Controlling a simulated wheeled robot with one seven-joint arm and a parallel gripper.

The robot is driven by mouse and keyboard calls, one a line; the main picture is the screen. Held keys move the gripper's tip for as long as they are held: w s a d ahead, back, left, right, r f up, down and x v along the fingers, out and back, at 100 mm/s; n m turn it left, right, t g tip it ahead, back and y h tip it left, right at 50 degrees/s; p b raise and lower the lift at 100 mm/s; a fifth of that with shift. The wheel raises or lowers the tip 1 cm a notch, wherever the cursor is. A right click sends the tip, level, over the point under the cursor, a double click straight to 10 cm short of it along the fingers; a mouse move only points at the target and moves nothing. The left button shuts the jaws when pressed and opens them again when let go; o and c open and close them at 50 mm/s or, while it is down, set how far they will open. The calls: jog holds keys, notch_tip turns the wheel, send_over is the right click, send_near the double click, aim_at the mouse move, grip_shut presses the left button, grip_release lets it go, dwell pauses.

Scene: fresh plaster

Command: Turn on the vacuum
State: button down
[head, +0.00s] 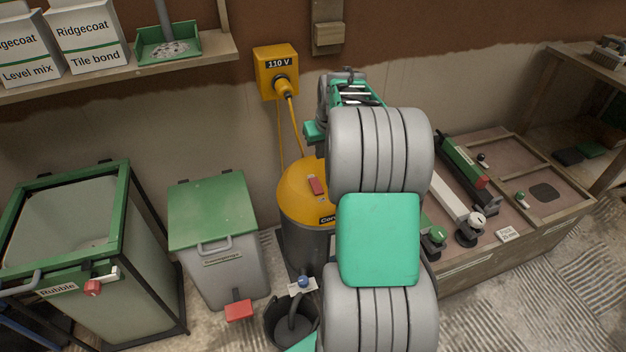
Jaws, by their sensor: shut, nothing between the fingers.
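The vacuum (298,207) is a drum with a yellow lid and a grey body, standing by the wall at the centre of the head view. A red rocker switch (317,186) is on top of its lid; whether it is on or off is too small to tell. A label on its front is partly hidden. My arm hides the right side of the vacuum. My gripper (318,131) is at the far end of the arm, up and beyond the switch and apart from it. It is shut and empty, mostly covered by my own arm.
A yellow 110 V socket (276,72) on the wall holds a yellow plug, with its cable running down behind the vacuum. A green-lidded bin (213,215) and a rubble bin (125,285) stand left. A black bucket (272,322) is in front. A tool bench (545,235) is right.

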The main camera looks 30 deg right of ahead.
aim_at(314, 180)
jog(key=b+x, duration=0.1)
jog(key=x, duration=0.3)
jog(key=b+x, duration=0.1)
jog(key=x, duration=0.4)
jog(key=b+x, duration=0.1)
jog(key=x, duration=0.4)
jog(key=shift+s+a+f, duration=0.1)
jog(key=shift+s+a, duration=0.05)
jog(key=shift+s, duration=0.25)
